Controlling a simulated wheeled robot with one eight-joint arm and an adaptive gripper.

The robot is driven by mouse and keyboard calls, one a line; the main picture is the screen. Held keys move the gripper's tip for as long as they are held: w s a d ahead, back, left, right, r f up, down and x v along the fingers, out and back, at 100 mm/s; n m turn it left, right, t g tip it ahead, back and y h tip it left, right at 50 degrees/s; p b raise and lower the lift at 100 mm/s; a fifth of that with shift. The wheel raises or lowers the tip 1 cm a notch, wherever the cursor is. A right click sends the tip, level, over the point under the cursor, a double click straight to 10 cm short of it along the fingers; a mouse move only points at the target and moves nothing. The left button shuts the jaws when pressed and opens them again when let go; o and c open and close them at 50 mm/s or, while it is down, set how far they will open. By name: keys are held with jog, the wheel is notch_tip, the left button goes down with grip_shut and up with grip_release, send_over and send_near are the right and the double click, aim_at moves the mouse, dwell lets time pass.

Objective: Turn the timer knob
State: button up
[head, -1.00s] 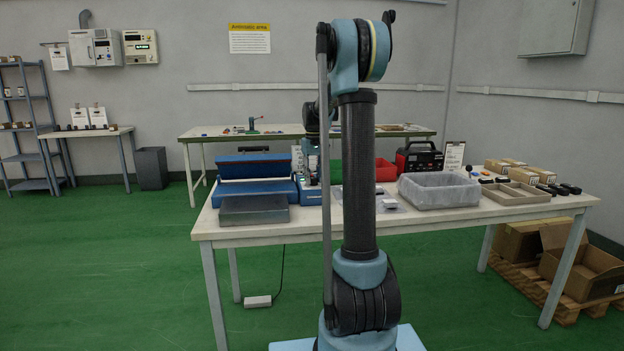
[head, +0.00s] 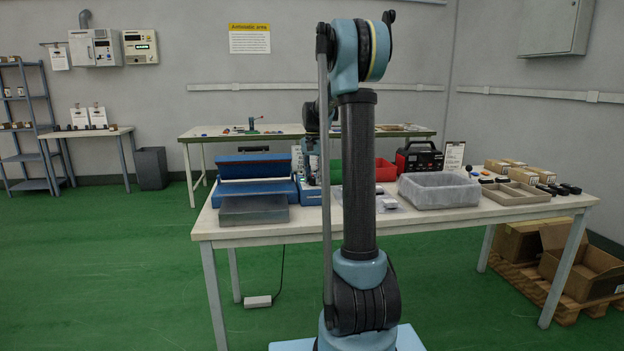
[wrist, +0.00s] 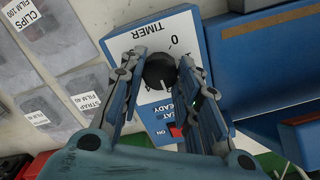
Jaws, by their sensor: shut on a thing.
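The timer knob (wrist: 159,71) is a black round knob on a white panel (wrist: 184,24) marked "TIMER", seen in the wrist view. My gripper (wrist: 160,74) is shut on it, one finger on each side. A "0" and part of a scale show on the panel around the knob. The panel sits on a blue machine (wrist: 262,62), which also shows on the table in the head view (head: 257,166).
Film packs labelled "CLIPS" and "STRAP" (wrist: 70,50) lie beside the panel. A red switch (wrist: 175,131) is below the knob. On the table (head: 370,226) stand a grey bin (head: 437,190), a red tray (head: 386,172) and a black-and-red device (head: 419,158).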

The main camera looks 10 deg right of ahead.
aim_at(313, 178)
jog(key=shift+w, duration=0.2)
dwell(0.4)
jog(key=o, duration=1.1)
jog(key=shift+s, duration=0.1)
jog(key=shift+r, duration=0.15)
notch_tip(313, 178, up, 12)
jog(key=shift+f, duration=0.2)
